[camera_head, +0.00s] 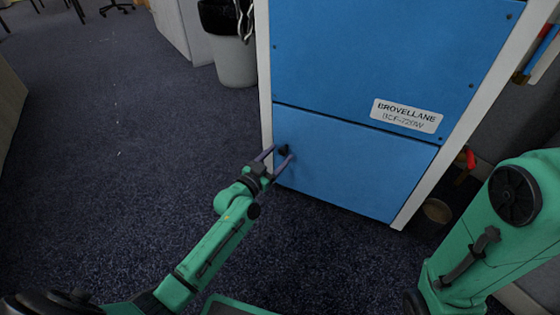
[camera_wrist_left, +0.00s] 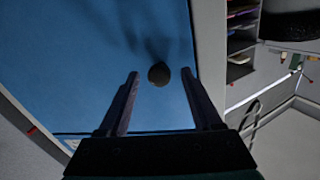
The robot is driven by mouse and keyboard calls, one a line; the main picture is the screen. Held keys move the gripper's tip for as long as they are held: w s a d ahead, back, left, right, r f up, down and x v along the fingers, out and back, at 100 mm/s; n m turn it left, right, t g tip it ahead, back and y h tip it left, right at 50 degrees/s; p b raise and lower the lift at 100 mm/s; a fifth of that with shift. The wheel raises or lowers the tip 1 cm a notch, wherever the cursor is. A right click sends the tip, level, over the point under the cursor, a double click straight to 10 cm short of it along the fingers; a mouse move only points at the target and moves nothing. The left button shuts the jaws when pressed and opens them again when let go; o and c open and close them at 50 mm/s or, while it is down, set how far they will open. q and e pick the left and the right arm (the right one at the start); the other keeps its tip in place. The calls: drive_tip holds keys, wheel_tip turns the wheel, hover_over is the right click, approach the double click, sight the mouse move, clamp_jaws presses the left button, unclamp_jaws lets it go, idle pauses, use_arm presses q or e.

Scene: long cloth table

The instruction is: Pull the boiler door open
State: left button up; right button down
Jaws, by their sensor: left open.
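The boiler is a blue cabinet with a pale frame, and its lower blue panel, the door (camera_head: 350,165), sits flush under the upper panel. A small black knob (camera_head: 283,150) is near the door's left edge. My left gripper (camera_head: 277,155) is open at the knob, with one finger on each side of it in the head view. In the left wrist view the knob (camera_wrist_left: 159,74) lies between and just ahead of the two fingertips, nearer the left one. I cannot tell if either finger touches it. My right arm shows at the right, but its gripper is out of view.
A grey bin (camera_head: 233,58) with a black liner stands left of the boiler. A label (camera_head: 406,115) is on the upper panel (camera_head: 390,50). A small round container (camera_head: 437,210) is on the floor at right. The dark carpet (camera_head: 110,150) at left is clear.

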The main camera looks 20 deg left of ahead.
use_arm(q)
drive_tip(key=shift+w+d, duration=0.15)
drive_tip(key=shift+w, duration=0.3)
drive_tip(key=shift+c, duration=0.3)
clamp_jaws()
idle(0.9)
